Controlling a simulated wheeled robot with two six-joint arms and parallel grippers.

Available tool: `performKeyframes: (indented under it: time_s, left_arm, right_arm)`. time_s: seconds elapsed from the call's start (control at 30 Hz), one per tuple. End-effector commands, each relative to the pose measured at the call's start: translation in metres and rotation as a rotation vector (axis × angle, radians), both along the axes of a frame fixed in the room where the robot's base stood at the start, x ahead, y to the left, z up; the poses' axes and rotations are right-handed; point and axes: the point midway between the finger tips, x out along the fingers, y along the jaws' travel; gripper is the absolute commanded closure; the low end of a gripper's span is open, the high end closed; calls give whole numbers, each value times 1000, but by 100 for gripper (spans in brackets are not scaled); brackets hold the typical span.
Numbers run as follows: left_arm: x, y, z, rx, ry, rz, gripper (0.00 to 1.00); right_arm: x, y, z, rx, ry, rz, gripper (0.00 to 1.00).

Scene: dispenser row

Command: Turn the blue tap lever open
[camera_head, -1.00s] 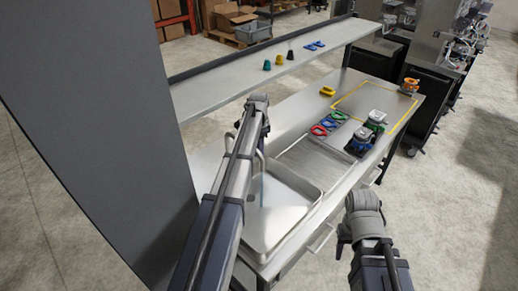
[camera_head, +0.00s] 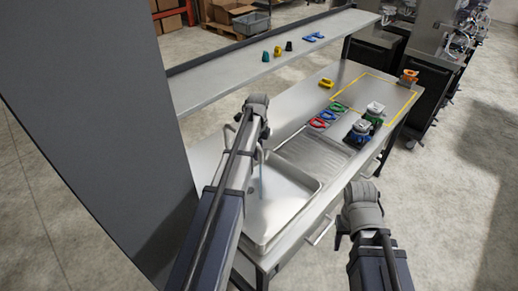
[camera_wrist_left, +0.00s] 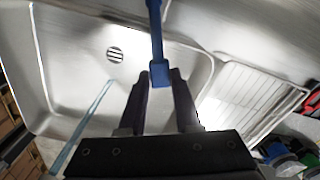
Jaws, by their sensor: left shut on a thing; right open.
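The blue tap lever (camera_wrist_left: 157,42) stands upright in the left wrist view, its squared end between my left fingertips. My left gripper (camera_wrist_left: 160,76) is shut on that end. In the head view my left arm reaches over the sink's back edge and hides the lever and the gripper's jaws. A grey spout (camera_head: 259,154) shows beside the arm. A thin pale blue streak (camera_head: 262,183), like running water, drops into the sink (camera_head: 282,222); it also shows in the left wrist view (camera_wrist_left: 86,124). My right gripper (camera_head: 345,232) is open and empty in front of the counter.
A ribbed drainboard (camera_head: 318,152) adjoins the sink. Red, blue and green clips and two dark dispensers (camera_head: 360,131) stand beyond it. A yellow-outlined area (camera_head: 385,88) lies at the far end. A shelf (camera_head: 225,84) with small items runs above the back. A grey panel (camera_head: 95,120) stands at left.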

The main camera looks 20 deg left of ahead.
Motion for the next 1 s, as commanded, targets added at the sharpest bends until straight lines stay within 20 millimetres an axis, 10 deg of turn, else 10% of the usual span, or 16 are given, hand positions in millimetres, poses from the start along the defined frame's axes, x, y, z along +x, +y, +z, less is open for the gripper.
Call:
performKeyframes:
  time_s: [0.83, 0.87, 1.0]
  left_arm:
    - [-10, 0, 0, 0, 0, -124, 100]
    - [-10, 0, 0, 0, 0, -124, 66]
    - [-10, 0, 0, 0, 0, -124, 50]
  right_arm:
    - [0, 0, 0, 0, 0, 0, 50]
    - [0, 0, 0, 0, 0, 0, 50]
    - [0, 0, 0, 0, 0, 0, 50]
